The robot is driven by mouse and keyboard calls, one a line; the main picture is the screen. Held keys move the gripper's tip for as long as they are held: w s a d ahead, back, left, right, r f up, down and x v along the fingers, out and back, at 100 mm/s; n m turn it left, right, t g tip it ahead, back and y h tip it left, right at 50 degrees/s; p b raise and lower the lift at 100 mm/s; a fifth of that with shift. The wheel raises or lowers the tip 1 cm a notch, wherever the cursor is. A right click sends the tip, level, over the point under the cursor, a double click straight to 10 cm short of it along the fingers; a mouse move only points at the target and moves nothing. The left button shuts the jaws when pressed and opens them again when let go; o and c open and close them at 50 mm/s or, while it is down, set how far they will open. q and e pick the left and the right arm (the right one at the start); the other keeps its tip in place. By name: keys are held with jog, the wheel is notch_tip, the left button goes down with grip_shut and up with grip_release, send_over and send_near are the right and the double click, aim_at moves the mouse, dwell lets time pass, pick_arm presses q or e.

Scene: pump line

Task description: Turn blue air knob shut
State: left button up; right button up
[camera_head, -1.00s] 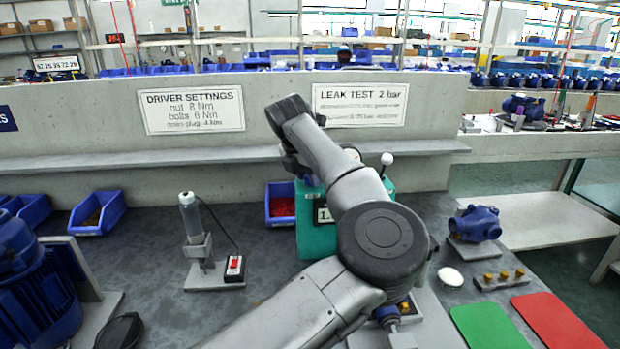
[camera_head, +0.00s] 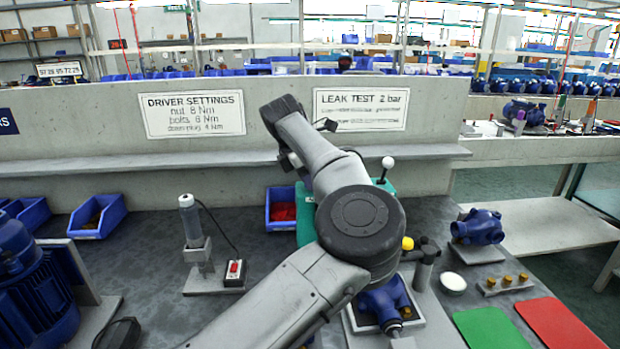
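The teal leak tester (camera_head: 305,232) stands on the bench below the LEAK TEST sign, mostly hidden behind my arm. A small bluish patch (camera_head: 308,183) shows at its top left edge; I cannot tell whether it is the blue air knob. My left gripper (camera_head: 293,163) points down near the tester's top left edge. Its fingers are mostly hidden, so neither opening nor contact can be told. My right gripper is not in view.
A white-ball lever (camera_head: 388,163) rises right of my arm. A blue pump part (camera_head: 383,304) sits in a fixture below the elbow, beside a yellow knob (camera_head: 407,243). A red-filled blue bin (camera_head: 281,209) is left of the tester. A driver stand (camera_head: 197,250) stands farther left.

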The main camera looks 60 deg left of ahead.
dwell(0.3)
pick_arm(q)
jog(key=o, duration=0.9)
jog(key=shift+p+v, duration=3.05)
jog(key=shift+v, duration=3.85)
jog(key=shift+w, duration=0.15)
